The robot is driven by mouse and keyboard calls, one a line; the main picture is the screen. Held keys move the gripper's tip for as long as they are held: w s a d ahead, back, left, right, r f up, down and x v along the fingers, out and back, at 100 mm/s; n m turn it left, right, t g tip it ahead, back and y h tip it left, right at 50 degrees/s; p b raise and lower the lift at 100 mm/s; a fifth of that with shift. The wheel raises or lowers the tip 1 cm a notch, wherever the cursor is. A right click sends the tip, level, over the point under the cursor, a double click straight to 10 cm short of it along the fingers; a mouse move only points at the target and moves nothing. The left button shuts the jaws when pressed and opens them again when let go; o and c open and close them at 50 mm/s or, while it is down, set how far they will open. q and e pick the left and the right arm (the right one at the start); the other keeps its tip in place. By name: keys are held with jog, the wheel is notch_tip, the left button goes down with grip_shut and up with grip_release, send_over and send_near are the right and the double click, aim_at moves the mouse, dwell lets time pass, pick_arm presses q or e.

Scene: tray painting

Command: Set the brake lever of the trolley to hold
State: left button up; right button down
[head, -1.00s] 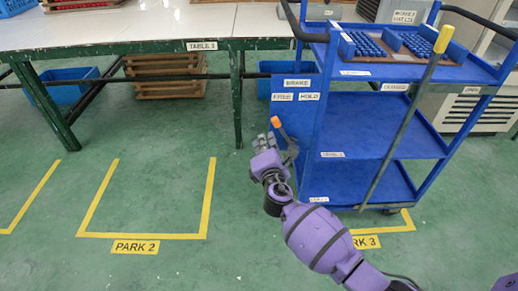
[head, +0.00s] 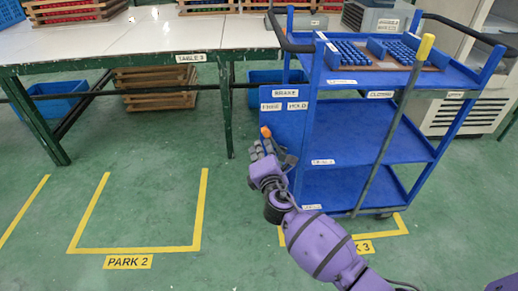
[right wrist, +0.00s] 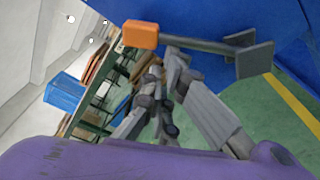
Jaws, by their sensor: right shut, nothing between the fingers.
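The blue trolley (head: 345,150) stands at the right in the head view. Its side panel carries the labels BRAKE, FREE at left and HOLD (head: 297,106) at right. The brake lever's orange knob (head: 266,132) is below FREE, so the lever leans to the FREE side. The right wrist view shows the orange knob (right wrist: 141,34) and the grey lever bar running right to its mount on the blue panel. My right gripper (head: 264,149) is shut and empty, just below the knob; its fingers (right wrist: 163,72) hide part of the lever in the head view. I cannot tell whether they touch it.
A long grey bar with a yellow grip (head: 425,47) slants across the trolley's open side. A tray of blue parts (head: 375,53) is on its top shelf. Table 3 (head: 130,52) stands at the back left. The PARK 2 floor area (head: 135,215) is clear.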

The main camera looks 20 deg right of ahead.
jog(key=shift+d+r, duration=0.15)
jog(key=shift+r, duration=0.05)
jog(key=d+r+m, duration=0.1)
jog(key=m, duration=0.1)
jog(key=s+d+r+m+b, duration=0.1)
jog(key=d+m, duration=0.1)
jog(key=m, duration=0.1)
jog(key=d+r+m+t, duration=0.1)
jog(key=d+m, duration=0.1)
jog(key=shift+s+b, duration=0.25)
jog(key=shift+b, duration=0.05)
jog(key=m, duration=0.1)
jog(key=d+m, duration=0.2)
jog(key=shift+s+r, duration=0.25)
jog(key=shift+s, duration=0.05)
jog(key=shift+s+d+m+t, duration=0.15)
jog(key=shift+d+m+t, duration=0.25)
jog(key=shift+m, duration=0.4)
jog(key=shift+d, duration=0.15)
jog(key=shift+r, duration=0.1)
